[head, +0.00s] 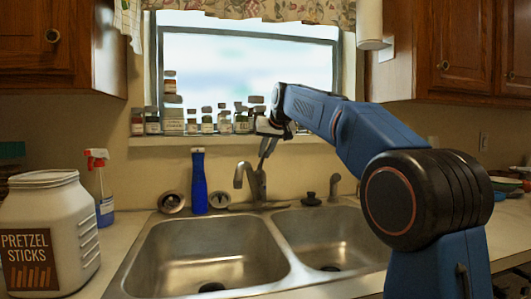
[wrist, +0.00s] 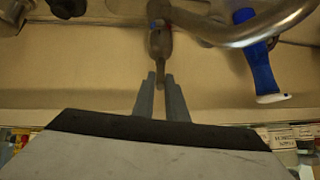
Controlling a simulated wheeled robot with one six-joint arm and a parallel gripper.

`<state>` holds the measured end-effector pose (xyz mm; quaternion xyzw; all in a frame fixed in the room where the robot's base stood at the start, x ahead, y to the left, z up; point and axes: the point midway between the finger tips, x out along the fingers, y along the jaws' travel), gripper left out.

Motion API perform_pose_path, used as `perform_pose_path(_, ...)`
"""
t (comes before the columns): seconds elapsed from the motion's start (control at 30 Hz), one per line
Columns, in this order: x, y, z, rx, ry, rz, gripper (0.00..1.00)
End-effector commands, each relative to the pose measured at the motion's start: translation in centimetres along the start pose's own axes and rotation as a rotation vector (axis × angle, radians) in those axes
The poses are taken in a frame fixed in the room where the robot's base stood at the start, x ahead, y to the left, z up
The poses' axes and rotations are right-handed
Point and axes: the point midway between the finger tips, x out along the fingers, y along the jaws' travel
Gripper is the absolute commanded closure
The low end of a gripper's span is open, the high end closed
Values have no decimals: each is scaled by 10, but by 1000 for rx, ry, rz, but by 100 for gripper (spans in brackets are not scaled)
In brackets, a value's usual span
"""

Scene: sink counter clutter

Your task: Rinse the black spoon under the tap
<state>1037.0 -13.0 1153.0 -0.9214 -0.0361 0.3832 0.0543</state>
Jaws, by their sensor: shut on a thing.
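My gripper (head: 267,145) is above the metal tap (head: 239,176), behind the divider of the double sink (head: 127,270). In the wrist view its two grey fingers (wrist: 160,92) close around the end of the tap's lever (wrist: 157,48). The tap's curved spout (wrist: 245,36) reaches to the right in that view. No water stream shows under the spout in the head view. I cannot make out a black spoon in either view. The visible parts of both basins look empty apart from their dark drains, and my arm hides part of the right basin.
A blue bottle (head: 199,182) stands left of the tap. A pretzel jar (head: 80,205) and a spray bottle (head: 104,204) are on the left counter. Small jars (head: 206,124) line the windowsill behind my gripper. A black knob-topped item (head: 311,199) sits right of the tap.

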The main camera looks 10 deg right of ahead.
Motion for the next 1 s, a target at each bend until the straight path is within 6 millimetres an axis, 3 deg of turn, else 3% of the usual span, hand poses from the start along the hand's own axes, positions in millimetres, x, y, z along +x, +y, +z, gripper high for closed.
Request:
perform_pose_path(0.53,6,-4,-20,-4,-162,32,100)
perform_pose_path(1.0,6,-5,-22,-3,-214,42,100)
